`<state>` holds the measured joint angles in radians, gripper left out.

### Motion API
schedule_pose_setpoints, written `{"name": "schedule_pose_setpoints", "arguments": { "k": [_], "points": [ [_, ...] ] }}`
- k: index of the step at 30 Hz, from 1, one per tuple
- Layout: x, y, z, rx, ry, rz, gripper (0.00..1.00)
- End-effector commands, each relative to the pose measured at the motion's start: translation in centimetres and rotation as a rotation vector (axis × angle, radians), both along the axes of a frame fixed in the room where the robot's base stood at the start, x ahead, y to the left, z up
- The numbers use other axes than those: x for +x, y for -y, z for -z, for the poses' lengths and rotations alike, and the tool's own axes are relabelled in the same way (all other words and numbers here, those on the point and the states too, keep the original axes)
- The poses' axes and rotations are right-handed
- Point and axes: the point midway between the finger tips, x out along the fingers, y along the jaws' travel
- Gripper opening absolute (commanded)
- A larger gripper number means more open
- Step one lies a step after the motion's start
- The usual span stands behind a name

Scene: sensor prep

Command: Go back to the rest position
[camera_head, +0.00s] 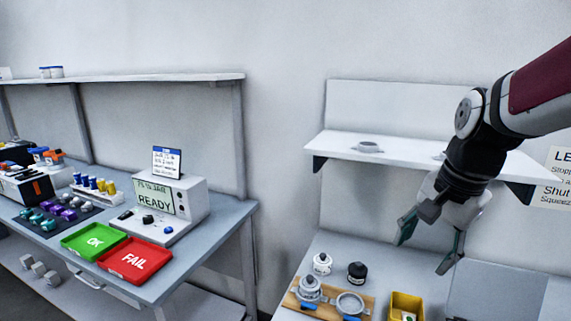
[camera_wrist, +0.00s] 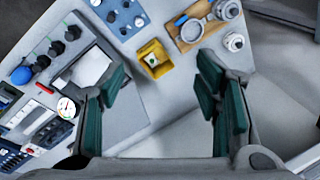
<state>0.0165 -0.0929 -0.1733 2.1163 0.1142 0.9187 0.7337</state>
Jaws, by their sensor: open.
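My gripper (camera_head: 428,238) hangs in the air above the right-hand bench (camera_head: 410,265), in front of the wall shelf. Its green-padded fingers are spread apart with nothing between them. The wrist view also shows my gripper (camera_wrist: 160,110) open and empty, with the bare bench top below the gap. My arm reaches in from the right edge of the head view.
A yellow bin (camera_head: 406,306) and a wooden board (camera_head: 328,299) with metal parts stand below my gripper. The white shelf (camera_head: 420,155) is close behind. At left, a bench holds a green OK tray (camera_head: 93,241), a red FAIL tray (camera_head: 135,260) and a READY tester (camera_head: 170,205).

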Motion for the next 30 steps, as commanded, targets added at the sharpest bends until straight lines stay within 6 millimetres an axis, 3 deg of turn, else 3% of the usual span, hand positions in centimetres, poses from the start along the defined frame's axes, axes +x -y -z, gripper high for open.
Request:
{"name": "schedule_pose_setpoints", "arguments": {
  "k": [6,15,21,30],
  "points": [
    [-6.7,-2.6,-2.5,-0.105,0.105,-0.354,0.58],
    [-14.4,-4.5,-2.6,-0.302,0.207,-0.778,0.58],
    [-16.5,-4.8,-2.0,-0.379,0.228,-0.909,0.58],
    [-16.7,-4.8,-1.9,-0.388,0.229,-0.926,0.58]
  ]
}}
